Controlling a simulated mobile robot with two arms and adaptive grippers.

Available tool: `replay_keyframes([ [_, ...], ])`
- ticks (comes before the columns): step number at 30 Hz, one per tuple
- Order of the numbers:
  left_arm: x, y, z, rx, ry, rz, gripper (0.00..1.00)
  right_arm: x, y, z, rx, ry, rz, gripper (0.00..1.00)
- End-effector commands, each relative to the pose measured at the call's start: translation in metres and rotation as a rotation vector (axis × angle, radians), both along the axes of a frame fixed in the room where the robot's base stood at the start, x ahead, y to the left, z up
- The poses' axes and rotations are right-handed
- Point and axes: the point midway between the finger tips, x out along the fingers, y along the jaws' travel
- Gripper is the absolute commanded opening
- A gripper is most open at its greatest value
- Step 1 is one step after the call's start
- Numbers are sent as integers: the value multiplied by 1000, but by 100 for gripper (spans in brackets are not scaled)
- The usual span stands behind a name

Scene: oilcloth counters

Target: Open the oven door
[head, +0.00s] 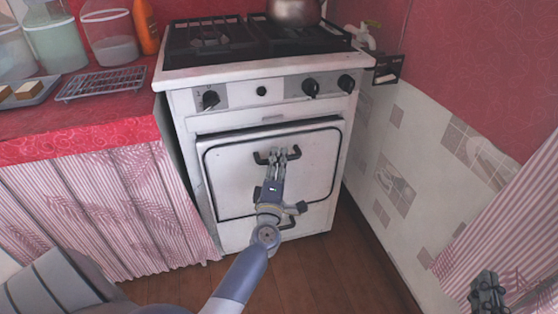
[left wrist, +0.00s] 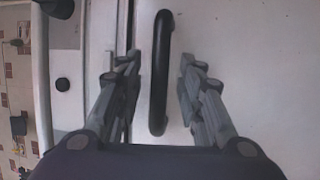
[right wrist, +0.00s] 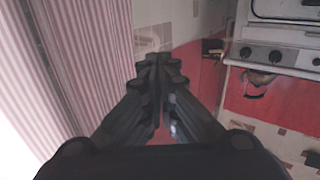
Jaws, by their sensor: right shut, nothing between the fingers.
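The white oven door (head: 225,175) has a dark outlined panel and is closed. Its black bar handle (head: 261,157) sits near the top middle of the door; it also shows in the left wrist view (left wrist: 161,75). My left gripper (head: 277,160) is in front of the handle. In the left wrist view its fingers (left wrist: 158,65) are spread, one on each side of the bar, with gaps between. My right gripper (head: 488,284) is far from the oven at the lower right, and in the right wrist view its fingertips (right wrist: 158,65) are together and empty.
The stove top (head: 225,40) carries a metal pot (head: 295,10), with knobs (head: 311,88) along the front. A red counter with a striped curtain (head: 100,205) stands left, a tiled wall (head: 410,160) right. The wooden floor (head: 340,270) before the oven is clear.

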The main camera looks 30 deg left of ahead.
Motion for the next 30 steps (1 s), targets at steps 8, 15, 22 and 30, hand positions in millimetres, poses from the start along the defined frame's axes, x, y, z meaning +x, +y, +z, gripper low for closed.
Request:
replay_keyframes([
  [8,10,5,2,1,2,-1,35,1,1,5,7,-26,1,0],
  [15,10,5,2,1,1,-1,17,1,1,5,7,-26,2,0],
  [22,9,5,2,1,1,-1,0,1,1,5,7,-26,2,0],
  [30,9,5,0,5,-3,-1,0,1,2,14,21,-79,4,0],
])
